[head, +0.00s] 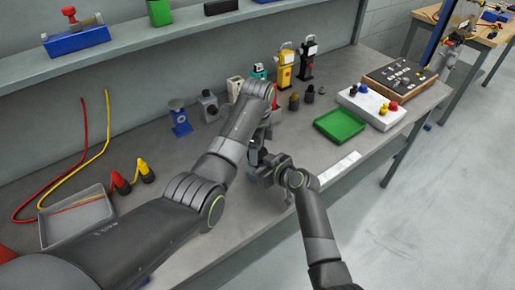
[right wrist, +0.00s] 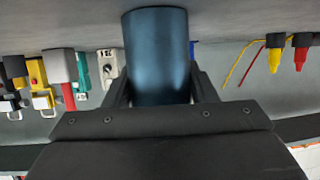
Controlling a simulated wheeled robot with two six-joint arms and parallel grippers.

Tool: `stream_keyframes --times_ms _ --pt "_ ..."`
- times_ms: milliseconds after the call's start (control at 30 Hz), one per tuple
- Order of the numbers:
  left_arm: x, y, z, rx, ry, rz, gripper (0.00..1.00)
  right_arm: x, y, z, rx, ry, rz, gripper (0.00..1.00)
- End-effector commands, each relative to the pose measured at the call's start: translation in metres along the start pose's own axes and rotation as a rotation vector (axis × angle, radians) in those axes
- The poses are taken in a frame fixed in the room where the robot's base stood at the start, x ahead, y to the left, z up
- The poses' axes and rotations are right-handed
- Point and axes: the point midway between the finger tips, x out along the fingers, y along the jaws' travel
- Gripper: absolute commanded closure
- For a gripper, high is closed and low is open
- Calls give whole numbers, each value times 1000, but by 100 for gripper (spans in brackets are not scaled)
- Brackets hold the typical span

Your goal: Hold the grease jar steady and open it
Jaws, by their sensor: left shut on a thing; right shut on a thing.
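A dark blue cylinder, which I take for the grease jar (right wrist: 157,55), stands between the two fingers of my right gripper (right wrist: 158,92) in the right wrist view. Those fingers are shut on its sides. In the head view my right gripper (head: 264,160) is low over the bench, just in front of my left gripper (head: 265,132). The left gripper points down from above and is shut, close to the right one. The jar is mostly hidden there by both grippers, so the lid and the left fingers' exact hold cannot be made out.
A green tray (head: 340,125) and a white box with coloured knobs (head: 371,106) lie to the right. Small dark jars (head: 294,101) and yellow (head: 285,70) and black devices stand behind. A grey tray (head: 75,218) and cables lie left. The bench's front edge is near.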

Motion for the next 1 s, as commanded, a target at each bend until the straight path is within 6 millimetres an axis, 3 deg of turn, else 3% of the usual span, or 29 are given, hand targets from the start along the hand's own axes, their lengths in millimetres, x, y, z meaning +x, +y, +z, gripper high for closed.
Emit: stream_keyframes --times_ms 333,367,500,800,1000 --pt "0 0 0 -39 0 0 72 0 0 0 0 -1 0 100" --pt "0 0 0 -39 0 0 42 0 0 0 0 -1 0 100" --pt "0 0 0 -38 0 0 24 0 0 0 0 -1 0 100" --pt "-2 0 0 -38 0 -1 23 0 0 0 0 -1 0 100" --pt "-27 -1 0 -37 0 -4 23 0 0 0 0 -1 0 100"
